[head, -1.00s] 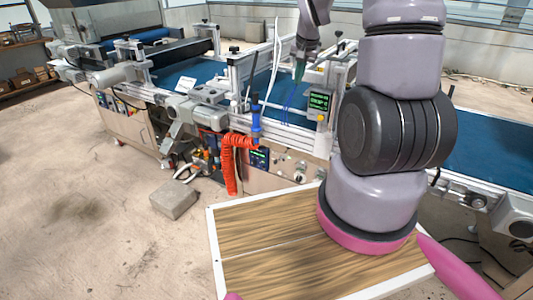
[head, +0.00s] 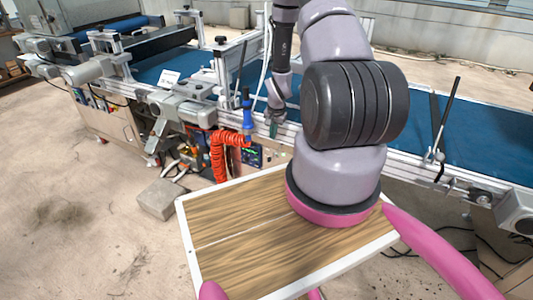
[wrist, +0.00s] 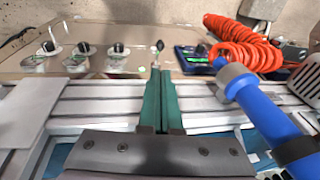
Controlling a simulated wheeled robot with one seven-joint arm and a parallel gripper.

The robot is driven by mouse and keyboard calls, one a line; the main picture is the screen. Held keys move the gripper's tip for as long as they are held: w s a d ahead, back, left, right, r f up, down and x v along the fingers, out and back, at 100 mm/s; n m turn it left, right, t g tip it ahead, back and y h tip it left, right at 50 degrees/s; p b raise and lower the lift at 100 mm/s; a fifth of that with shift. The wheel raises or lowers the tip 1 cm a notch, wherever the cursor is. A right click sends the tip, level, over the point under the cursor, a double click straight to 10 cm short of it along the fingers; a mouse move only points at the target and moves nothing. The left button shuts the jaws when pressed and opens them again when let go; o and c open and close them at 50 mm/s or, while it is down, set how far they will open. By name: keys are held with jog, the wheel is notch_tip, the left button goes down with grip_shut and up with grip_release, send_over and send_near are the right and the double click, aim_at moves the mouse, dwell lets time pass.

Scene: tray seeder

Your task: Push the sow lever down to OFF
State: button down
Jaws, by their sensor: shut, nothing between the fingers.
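A small lever with a black ball knob (wrist: 160,46) stands out from the front panel, just beyond my fingertips in the wrist view. It looks like the sow lever, but I can read no label and cannot tell its position. My gripper (wrist: 158,72) is shut and empty, its green fingers together over the pale front rail. The tips line up with the lever in the picture; I cannot tell whether they touch it. In the head view my gripper (head: 272,130) is at the machine's front edge, and the lever is not clearly visible there.
Several black knobs on metal plates (wrist: 84,50) sit left of the lever. A blue handle (wrist: 255,105) and red coiled hose (wrist: 240,45) are close on the right, near a lit panel (wrist: 192,58). A pale plate (wrist: 28,108) lies at left. A grey block (head: 160,198) is on the floor.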

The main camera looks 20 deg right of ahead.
aim_at(269, 158)
jog(key=shift+f, duration=0.1)
jog(key=x, duration=1.4)
jog(key=shift+a, duration=0.1)
